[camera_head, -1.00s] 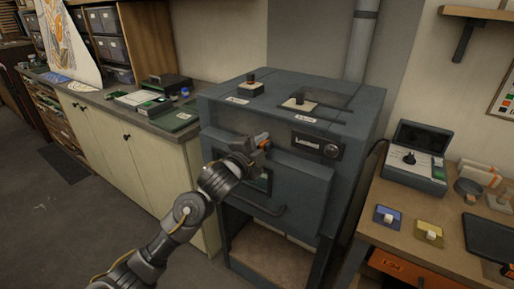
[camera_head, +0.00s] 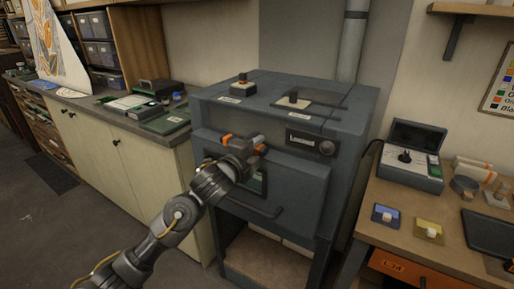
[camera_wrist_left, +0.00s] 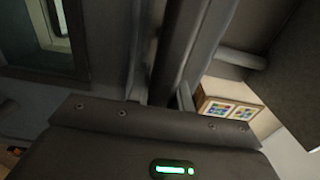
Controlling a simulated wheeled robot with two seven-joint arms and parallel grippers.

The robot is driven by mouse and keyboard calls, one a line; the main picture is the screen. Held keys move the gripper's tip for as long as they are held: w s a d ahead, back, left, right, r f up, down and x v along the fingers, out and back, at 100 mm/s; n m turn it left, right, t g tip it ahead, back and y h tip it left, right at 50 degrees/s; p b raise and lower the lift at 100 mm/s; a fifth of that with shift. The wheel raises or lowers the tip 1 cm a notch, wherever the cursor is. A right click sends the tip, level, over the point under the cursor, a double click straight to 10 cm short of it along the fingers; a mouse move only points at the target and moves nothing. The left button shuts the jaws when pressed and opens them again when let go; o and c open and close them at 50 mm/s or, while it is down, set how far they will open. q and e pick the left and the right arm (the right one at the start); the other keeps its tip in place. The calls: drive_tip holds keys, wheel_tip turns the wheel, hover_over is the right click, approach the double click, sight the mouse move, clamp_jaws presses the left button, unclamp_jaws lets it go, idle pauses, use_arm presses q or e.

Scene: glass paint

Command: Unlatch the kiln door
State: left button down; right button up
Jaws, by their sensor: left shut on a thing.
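The grey kiln (camera_head: 345,160) stands in the middle of the head view, with its front door (camera_head: 300,180) closed or nearly so. The door has a small window (camera_head: 258,184) and a bar handle (camera_head: 262,212) low down. My left gripper (camera_head: 243,143) is at the upper left of the door front, shut on what seems to be the door latch, which its jaws hide. Orange parts show at both sides of the gripper. In the left wrist view, the dark door window (camera_wrist_left: 45,35) is at upper left; the grasp itself is unclear. My right gripper is out of view.
Two switches on pale plates (camera_head: 242,88) sit on the kiln top. A counter with cabinets (camera_head: 120,145) stands close on the left. A workbench (camera_head: 390,240) with a control box (camera_head: 412,165) and blue and yellow tiles is close on the right.

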use_arm(q)
drive_tip(key=shift+f, duration=0.1)
drive_tip(key=c, duration=1.2)
unclamp_jaws()
drive_tip(key=shift+c, duration=0.2)
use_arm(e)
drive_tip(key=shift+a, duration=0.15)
use_arm(q)
drive_tip(key=b+v, duration=0.1)
drive_tip(key=v, duration=1)
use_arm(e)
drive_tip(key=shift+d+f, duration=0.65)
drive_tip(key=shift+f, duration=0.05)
